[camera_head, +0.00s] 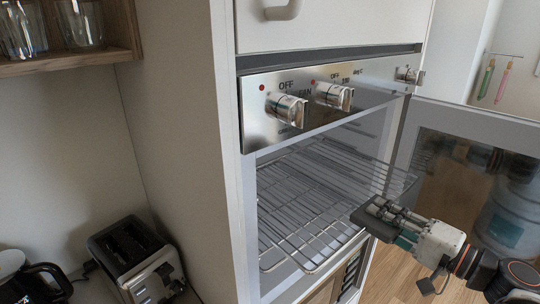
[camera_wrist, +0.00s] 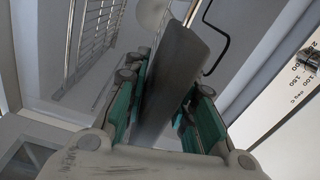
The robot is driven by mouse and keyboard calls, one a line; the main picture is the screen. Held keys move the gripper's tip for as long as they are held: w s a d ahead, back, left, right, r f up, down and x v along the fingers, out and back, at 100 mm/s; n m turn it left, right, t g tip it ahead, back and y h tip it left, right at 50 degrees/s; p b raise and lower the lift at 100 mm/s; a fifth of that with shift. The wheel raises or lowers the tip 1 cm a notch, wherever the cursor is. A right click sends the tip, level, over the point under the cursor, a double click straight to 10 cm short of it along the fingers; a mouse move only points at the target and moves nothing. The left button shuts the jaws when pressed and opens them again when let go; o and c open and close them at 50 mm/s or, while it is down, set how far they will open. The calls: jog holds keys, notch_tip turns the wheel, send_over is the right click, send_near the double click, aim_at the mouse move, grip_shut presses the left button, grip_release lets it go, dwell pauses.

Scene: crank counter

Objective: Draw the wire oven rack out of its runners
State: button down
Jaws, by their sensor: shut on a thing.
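The wire oven rack (camera_head: 318,190) is a silver grid in the open oven. Its front part sticks out past the oven front, and it looks roughly level. The exact contact with the wires is hidden. The runners inside the oven are hard to make out.
The oven door (camera_head: 412,118) stands open on the right, close beside my arm. A control panel (camera_head: 330,95) with knobs is above the opening. A toaster (camera_head: 135,258) stands at lower left. A large water bottle (camera_head: 510,215) is behind the door glass. Wooden floor shows below.

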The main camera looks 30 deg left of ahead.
jog(key=b+v, duration=0.1)
jog(key=v, duration=1.8)
jog(key=shift+d, duration=0.35)
dwell(2.3)
jog(key=shift+s, duration=0.2)
jog(key=shift+w+f, duration=0.1)
jog(key=shift+f, duration=0.1)
